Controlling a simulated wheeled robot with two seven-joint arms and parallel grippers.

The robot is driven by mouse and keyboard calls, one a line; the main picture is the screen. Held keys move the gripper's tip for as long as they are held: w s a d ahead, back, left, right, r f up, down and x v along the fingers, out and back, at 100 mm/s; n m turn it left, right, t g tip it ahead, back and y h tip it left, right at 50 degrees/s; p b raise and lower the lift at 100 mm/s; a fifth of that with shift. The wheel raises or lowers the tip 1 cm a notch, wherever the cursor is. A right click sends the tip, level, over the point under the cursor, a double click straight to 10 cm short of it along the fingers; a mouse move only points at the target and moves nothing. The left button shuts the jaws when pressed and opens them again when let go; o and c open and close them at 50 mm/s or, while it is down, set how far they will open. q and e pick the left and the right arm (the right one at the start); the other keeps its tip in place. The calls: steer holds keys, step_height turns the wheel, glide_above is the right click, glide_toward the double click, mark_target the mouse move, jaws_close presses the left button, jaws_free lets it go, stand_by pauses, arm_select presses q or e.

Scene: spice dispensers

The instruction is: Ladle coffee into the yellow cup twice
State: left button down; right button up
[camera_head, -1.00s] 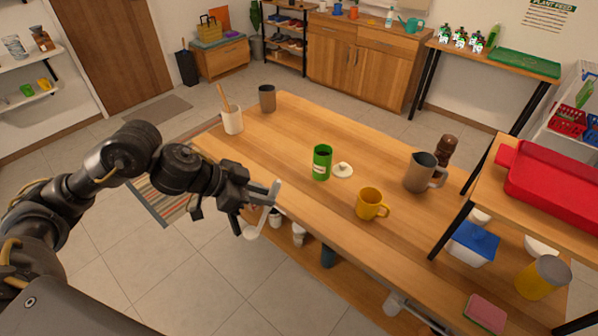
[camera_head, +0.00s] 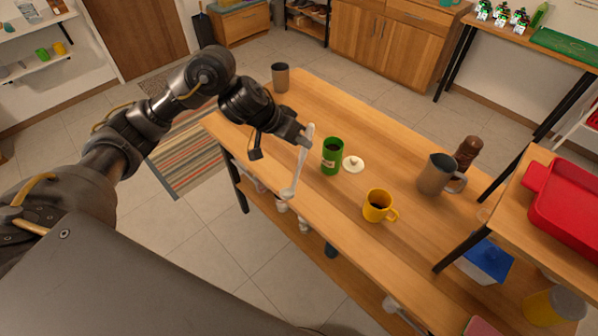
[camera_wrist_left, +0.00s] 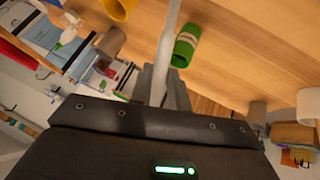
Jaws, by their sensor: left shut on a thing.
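My left gripper (camera_head: 303,141) is shut on the handle of a pale ladle (camera_head: 301,160). The ladle hangs down with its bowl over the table's front edge, left of the green can (camera_head: 332,158). The can stands upright with its top open and dark inside; its round white lid (camera_head: 354,164) lies beside it. The yellow cup (camera_head: 377,207) stands upright to the right, with a dark interior. The left wrist view shows the ladle handle (camera_wrist_left: 166,58) between the fingers, the green can (camera_wrist_left: 186,48) and part of the yellow cup (camera_wrist_left: 118,8). My right gripper is out of view.
A grey-brown pitcher (camera_head: 438,174) and a brown pepper mill (camera_head: 467,154) stand at the table's right. A dark cup (camera_head: 280,77) stands at the far left end. A raised shelf with a red tray (camera_head: 565,205) borders the right. The middle of the wooden table (camera_head: 385,140) is clear.

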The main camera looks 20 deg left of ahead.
arm_select(q)
steer(key=w+a+f+n+p, duration=0.1)
steer(key=w+f+n+p, duration=0.25)
steer(key=f+n, duration=0.45)
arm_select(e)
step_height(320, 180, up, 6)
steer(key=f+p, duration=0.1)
arm_select(q)
steer(key=f+n+b, duration=0.1)
steer(key=f+n, duration=0.2)
steer(key=f, duration=0.1)
steer(key=s+f+n+t+b, duration=0.1)
steer(key=f+n+b, duration=0.1)
steer(key=f+n, duration=0.1)
steer(key=s+f+n+t+b, duration=0.1)
steer(key=f+n, duration=0.1)
steer(key=f, duration=0.3)
steer(key=shift+f+n+h, duration=0.3)
steer(key=shift+f+n, duration=0.1)
steer(key=shift+s+f+b, duration=0.1)
steer(key=shift+f+b, duration=1.25)
steer(key=shift+b, duration=0.95)
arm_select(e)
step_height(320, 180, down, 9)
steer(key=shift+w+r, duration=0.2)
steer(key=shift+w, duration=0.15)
